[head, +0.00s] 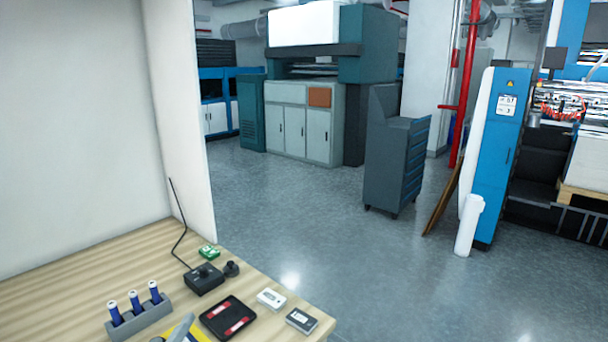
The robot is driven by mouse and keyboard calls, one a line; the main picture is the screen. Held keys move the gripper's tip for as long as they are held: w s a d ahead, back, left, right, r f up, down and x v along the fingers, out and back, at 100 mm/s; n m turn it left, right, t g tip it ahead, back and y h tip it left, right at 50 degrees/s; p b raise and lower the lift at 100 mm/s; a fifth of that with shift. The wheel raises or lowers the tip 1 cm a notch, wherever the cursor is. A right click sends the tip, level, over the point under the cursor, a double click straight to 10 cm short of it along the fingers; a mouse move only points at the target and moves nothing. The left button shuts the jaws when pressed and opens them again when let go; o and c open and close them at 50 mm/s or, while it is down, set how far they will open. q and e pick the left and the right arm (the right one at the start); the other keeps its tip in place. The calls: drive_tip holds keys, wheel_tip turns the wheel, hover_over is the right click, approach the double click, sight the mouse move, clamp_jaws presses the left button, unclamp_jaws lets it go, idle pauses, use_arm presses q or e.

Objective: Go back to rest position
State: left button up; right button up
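Neither of my grippers shows in the head view, and no arm of mine can be made out. Two white rolls stand upright on the floor at the right, a short one (468,228) and a tall one (478,130) against a blue cabinet (495,165). A wooden table (80,267) fills the lower left. On it a grey holder (142,319) carries blue-and-white cylinders (134,301). A black tray (228,317) with two red-and-white items lies beside it. A grey and yellow object (183,330) is cut off by the bottom edge, and I cannot tell what it is.
The table also holds a black box with an antenna (204,278), a green item (209,252) and two small devices (271,298) (301,320). A white partition (185,110) borders it. A grey drawer cabinet (395,150) stands on open floor, with machines (310,90) behind.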

use_arm(q)
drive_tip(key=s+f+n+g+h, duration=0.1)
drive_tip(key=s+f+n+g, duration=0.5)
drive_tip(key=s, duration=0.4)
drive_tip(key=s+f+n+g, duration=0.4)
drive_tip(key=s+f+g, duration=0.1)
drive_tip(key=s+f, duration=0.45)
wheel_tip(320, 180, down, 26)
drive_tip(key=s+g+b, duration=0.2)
drive_tip(key=b, duration=0.3)
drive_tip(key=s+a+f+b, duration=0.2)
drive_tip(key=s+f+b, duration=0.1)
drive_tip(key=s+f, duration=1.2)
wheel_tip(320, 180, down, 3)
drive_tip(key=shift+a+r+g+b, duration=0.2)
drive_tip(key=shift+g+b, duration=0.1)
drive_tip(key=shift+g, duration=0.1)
